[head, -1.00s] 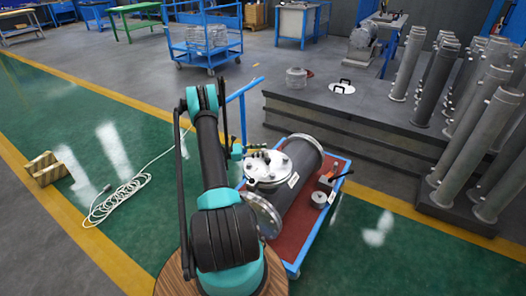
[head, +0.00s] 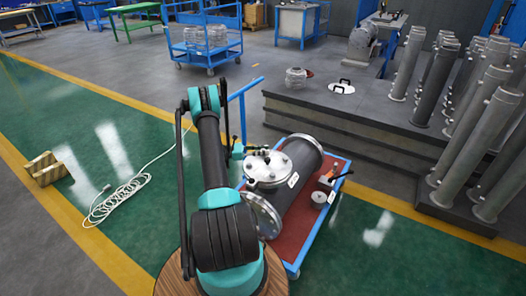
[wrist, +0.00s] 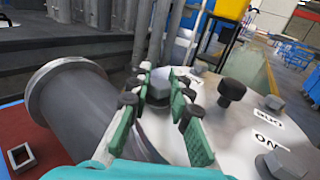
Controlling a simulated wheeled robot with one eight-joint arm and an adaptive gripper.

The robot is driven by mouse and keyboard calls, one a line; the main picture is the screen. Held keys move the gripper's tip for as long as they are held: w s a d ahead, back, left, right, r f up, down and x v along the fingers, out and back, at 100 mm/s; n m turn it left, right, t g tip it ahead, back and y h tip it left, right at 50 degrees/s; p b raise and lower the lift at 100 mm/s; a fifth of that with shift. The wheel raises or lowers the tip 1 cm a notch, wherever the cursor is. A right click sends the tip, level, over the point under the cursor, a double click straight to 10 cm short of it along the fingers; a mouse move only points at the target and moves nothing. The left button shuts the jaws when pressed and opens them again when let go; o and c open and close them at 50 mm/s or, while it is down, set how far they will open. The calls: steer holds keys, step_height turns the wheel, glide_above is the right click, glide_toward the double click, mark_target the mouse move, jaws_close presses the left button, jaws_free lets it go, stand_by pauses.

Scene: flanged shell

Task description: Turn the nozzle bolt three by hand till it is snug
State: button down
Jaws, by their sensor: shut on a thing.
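The grey shell (head: 303,190) lies on the cart with its nozzle cover (head: 272,168) facing up. In the wrist view the pale round nozzle cover (wrist: 235,130) carries several bolts and small labels. In the head view my gripper (head: 256,152) is over the nozzle cover.
A dark knob-like bolt (wrist: 231,92) and a grey hex bolt (wrist: 282,164) stand on the cover nearby. Upright pipes (head: 440,80) stand at right.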

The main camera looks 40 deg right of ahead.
steer(key=shift+m+g+y, duration=1.3)
steer(key=shift+g+y, duration=0.1)
steer(key=shift+g, duration=0.1)
steer(key=c, duration=1.4)
jaws_free()
steer(key=shift+o, duration=0.2)
steer(key=shift+r, duration=0.1)
step_height(320, 180, up, 10)
steer(key=shift+f, duration=0.1)
